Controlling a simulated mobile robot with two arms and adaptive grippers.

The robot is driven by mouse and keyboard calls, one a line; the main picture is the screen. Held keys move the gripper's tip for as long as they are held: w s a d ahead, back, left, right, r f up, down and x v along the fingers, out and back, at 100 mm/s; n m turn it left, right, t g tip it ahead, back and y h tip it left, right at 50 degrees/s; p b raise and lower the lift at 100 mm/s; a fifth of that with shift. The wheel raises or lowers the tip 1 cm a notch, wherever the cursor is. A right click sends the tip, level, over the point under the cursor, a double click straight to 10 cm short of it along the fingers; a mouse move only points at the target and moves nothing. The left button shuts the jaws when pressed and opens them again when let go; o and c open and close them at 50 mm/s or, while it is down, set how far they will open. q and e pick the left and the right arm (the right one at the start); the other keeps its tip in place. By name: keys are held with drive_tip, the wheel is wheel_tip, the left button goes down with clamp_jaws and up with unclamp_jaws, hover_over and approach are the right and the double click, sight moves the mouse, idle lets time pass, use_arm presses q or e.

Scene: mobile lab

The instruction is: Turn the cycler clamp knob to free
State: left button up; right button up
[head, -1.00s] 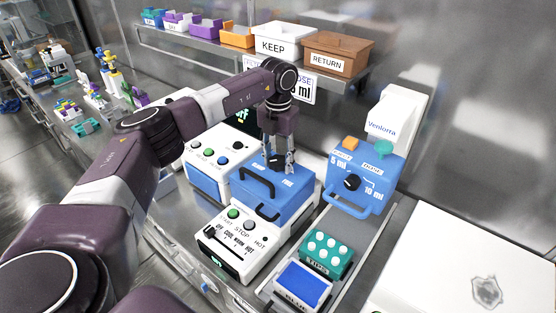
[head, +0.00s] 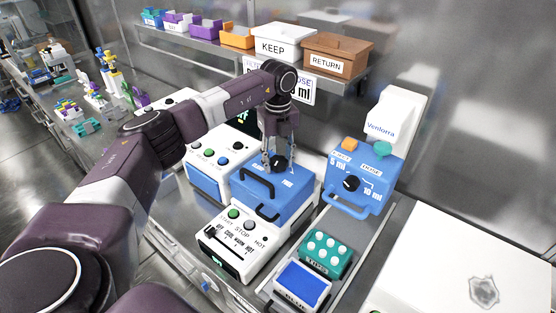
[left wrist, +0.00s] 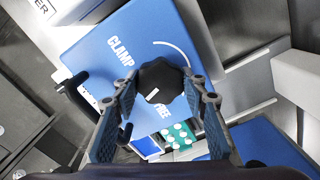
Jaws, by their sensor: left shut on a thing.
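The black clamp knob (head: 279,164) sits on the blue lid (head: 262,200) of the white cycler (head: 232,252). My left gripper (head: 280,158) comes down on it from above and is shut on it. In the left wrist view the two fingers stand on either side of the knob (left wrist: 160,84). Its white pointer mark slants toward the lower left there. The word CLAMP and a white arc show on the lid (left wrist: 205,30); the word FREE is partly hidden by the knob and fingers. My right gripper is not in view.
A blue dispenser with a dial (head: 364,180) stands to the right. A teal tip rack (head: 326,253) and a blue-topped box (head: 302,284) lie in front of it. A shelf of bins (head: 282,42) runs behind.

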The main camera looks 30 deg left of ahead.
sight(278, 160)
use_arm(q)
drive_tip(key=n, duration=0.3)
drive_tip(key=shift+w+r+n+p, duration=0.1)
drive_tip(key=shift+r+n+p, duration=0.1)
drive_tip(key=shift+n+p, duration=0.15)
drive_tip(key=n, duration=0.3)
drive_tip(key=shift+n+p, duration=0.3)
drive_tip(key=shift+n, duration=0.05)
drive_tip(key=n, duration=0.3)
drive_tip(key=shift+n+p, duration=0.3)
drive_tip(key=shift+p, duration=0.1)
drive_tip(key=shift+n+p, duration=0.4)
drive_tip(key=shift+n, duration=1.5)
drive_tip(key=o, duration=1.1)
drive_tip(key=shift+f, duration=0.1)
drive_tip(key=shift+o, duration=0.2)
wheel_tip(278, 160, up, 12)
